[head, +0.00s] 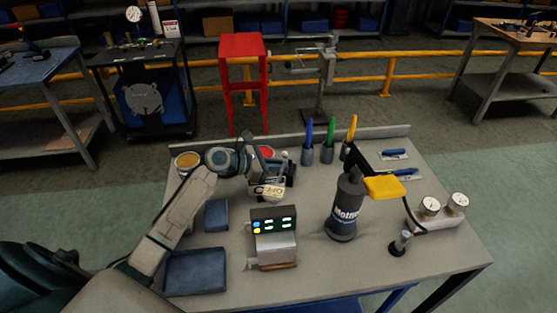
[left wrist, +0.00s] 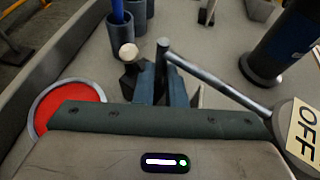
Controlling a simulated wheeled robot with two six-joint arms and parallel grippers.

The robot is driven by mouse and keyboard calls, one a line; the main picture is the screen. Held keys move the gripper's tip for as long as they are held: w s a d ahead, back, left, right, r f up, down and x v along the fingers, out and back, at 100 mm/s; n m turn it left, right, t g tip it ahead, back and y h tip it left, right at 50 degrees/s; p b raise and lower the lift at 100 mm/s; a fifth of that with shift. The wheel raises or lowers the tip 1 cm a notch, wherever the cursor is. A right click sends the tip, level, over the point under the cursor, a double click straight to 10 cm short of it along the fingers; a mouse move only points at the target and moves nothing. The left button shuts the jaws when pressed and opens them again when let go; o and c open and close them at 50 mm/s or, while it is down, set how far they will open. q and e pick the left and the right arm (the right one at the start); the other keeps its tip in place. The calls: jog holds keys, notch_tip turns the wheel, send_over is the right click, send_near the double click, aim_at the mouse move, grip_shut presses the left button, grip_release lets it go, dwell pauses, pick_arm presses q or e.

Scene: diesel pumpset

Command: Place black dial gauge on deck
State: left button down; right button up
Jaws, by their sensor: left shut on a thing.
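Two round white-faced dial gauges, a left one (head: 430,206) and a right one (head: 458,200), stand on a pale block at the right of the workbench (head: 310,275). I cannot tell whether either is the black dial gauge. My left gripper (head: 270,167) is over the back left of the bench, beside a red-topped tin (left wrist: 70,105). In the left wrist view its fingers (left wrist: 160,88) are shut on a grey rod-like piece (left wrist: 215,80), partly hidden by the fingers. A sign reading OFF (head: 268,190) is close beside the gripper. My right gripper is out of view.
A display box (head: 274,235), blue trays (head: 195,271) and colored-handled tools in cups (head: 328,150) also occupy the bench. A pumpset cart (head: 145,95) and red stand (head: 242,60) are behind.

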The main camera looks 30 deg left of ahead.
pick_arm(q)
jog(key=shift+r, duration=0.15)
jog(key=c, duration=1.8)
grip_release()
jog(key=o, duration=0.3)
